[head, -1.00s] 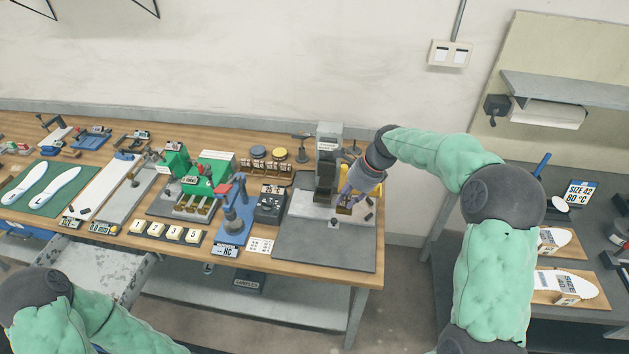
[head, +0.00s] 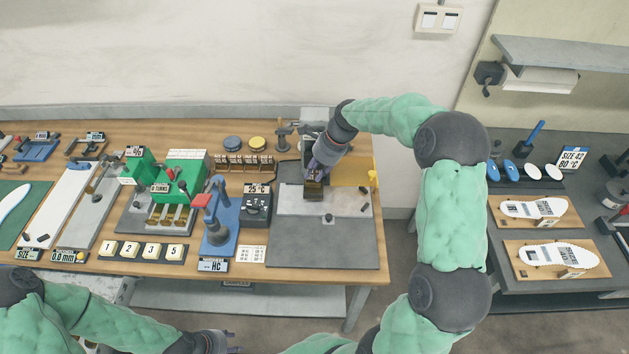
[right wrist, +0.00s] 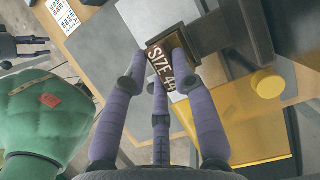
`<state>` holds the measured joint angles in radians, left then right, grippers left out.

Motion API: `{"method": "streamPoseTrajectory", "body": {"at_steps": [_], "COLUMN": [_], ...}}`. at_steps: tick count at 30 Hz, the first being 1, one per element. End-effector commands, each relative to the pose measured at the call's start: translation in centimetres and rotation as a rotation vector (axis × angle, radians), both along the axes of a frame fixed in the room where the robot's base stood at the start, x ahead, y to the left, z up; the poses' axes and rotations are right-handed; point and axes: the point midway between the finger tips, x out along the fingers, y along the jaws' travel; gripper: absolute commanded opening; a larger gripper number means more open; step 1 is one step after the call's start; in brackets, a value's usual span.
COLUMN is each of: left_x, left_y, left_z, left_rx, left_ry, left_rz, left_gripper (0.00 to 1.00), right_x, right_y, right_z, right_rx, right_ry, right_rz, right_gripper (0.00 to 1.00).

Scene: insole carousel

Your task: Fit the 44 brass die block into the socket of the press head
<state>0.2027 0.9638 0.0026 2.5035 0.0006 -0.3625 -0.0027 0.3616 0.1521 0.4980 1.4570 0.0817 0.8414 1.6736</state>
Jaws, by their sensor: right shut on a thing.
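My right gripper (head: 316,176) is shut on the brass die block (head: 313,190), in front of the press. In the right wrist view the block (right wrist: 159,66) reads "SIZE 44" and sits between my purple fingertips. The press head (right wrist: 222,30) is a dark block with a brown-edged opening right beside the die block; I cannot tell whether the block is inside the socket. In the head view my arm hides much of the press (head: 316,128). My left gripper (head: 233,343) is at the bottom edge, its fingers apart and empty.
A grey plate (head: 350,202) and dark mat (head: 320,250) lie under the press. A yellow plate (head: 352,172) is at its right. The mat's front is clear.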

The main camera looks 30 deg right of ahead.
Motion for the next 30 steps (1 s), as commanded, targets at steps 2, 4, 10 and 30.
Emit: {"method": "streamPoseTrajectory", "body": {"at_steps": [2,4,10,30], "left_x": [0.0,0.0,0.0,0.0], "left_y": [0.0,0.0,0.0,0.0], "left_z": [-0.3,-0.6,-0.9,-0.8], "left_rx": [0.000,0.000,0.000,0.000], "left_ry": [0.000,-0.001,-0.001,-0.001], "left_rz": [0.000,0.000,0.000,0.000], "left_gripper": [0.40,0.40,0.40,0.40], "right_x": [0.0,0.0,0.0,0.0], "right_y": [0.0,0.0,-0.1,0.0], "right_z": [-1.2,-2.3,-4.3,-4.5], "right_rx": [0.001,0.000,0.000,0.000], "right_ry": [0.002,0.002,-0.001,0.001], "right_rz": [0.000,-0.001,0.000,0.000], "right_gripper": [0.00,0.00,0.00,0.51]}}
